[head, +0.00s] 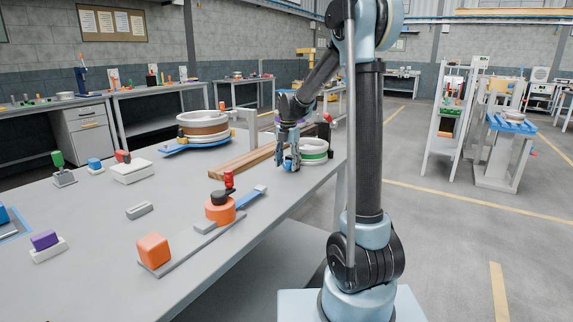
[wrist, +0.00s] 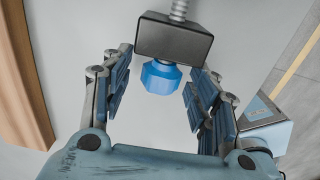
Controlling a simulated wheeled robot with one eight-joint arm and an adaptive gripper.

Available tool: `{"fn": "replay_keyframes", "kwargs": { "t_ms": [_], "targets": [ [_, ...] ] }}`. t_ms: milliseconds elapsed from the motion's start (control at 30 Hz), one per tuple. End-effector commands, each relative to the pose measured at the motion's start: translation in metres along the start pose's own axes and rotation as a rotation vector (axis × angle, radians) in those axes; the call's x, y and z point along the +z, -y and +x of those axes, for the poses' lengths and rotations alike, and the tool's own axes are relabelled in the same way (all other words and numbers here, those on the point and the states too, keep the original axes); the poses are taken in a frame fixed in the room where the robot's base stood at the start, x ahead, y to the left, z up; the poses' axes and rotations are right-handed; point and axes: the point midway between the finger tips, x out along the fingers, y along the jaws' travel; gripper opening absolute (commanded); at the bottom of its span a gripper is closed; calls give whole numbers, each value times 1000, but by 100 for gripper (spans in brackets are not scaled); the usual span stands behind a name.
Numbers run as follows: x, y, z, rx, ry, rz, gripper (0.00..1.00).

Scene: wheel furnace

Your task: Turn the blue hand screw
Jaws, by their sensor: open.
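The blue hand screw (wrist: 161,78) is a faceted knob under a dark grey block (wrist: 173,38) in the wrist view. A ribbed grey rod rises from the far side of the block. My gripper (wrist: 159,92) is open, with one finger on each side of the screw and a visible gap to each. In the head view my gripper (head: 289,158) points down over the far right part of the table. There I cannot clearly tell the screw from the blue parts of my fingers.
Wooden planks (head: 240,162) lie left of my gripper, and a white ring-shaped part with a green band (head: 314,156) stands to its right. An orange cylinder (head: 220,211) and an orange block (head: 154,251) stand nearer on the table (head: 110,225).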

Motion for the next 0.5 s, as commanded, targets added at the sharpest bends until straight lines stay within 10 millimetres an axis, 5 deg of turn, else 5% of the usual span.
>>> {"fn": "replay_keyframes", "kwargs": {
  "t_ms": [167, 367, 500],
  "targets": [
    [0, 0, 0, 0, 0, 0, 54],
    [0, 0, 0, 0, 0, 0, 11],
    [-2, -3, 0, 0, 0, -2, 10]
  ]
}}
